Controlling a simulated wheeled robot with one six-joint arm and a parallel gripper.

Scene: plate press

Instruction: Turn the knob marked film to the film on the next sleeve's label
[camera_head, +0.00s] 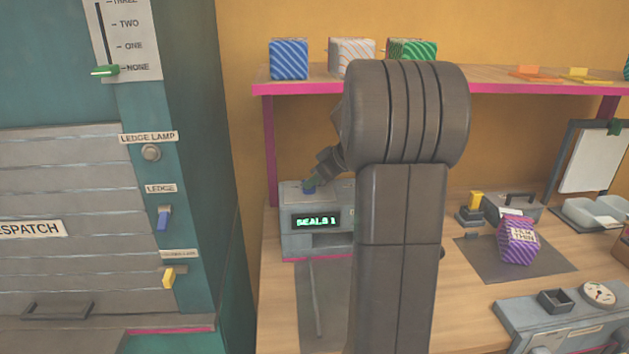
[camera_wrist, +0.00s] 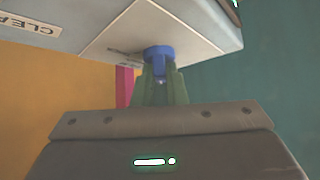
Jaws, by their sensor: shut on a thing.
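A grey press (camera_head: 318,243) stands on the bench in the head view, its display reading "SEALS 1". A blue knob (camera_head: 308,191) sits on its top, and the knob (camera_wrist: 158,52) also shows in the wrist view. My gripper (camera_head: 311,182) is shut on this knob, its green fingers (camera_wrist: 158,88) on either side. The small label beside the knob is too blurred to read, so I cannot tell its setting. A purple striped sleeve (camera_head: 518,247) lies on a dark mat at the right, with a label that seems to read "FILM THIN".
A shelf (camera_head: 470,83) above holds blue, white and green striped packs. A grey box (camera_head: 513,208) with a handle stands behind the sleeve. A teal cabinet (camera_head: 190,120) with a despatch shutter stands at left. My arm hides the bench middle.

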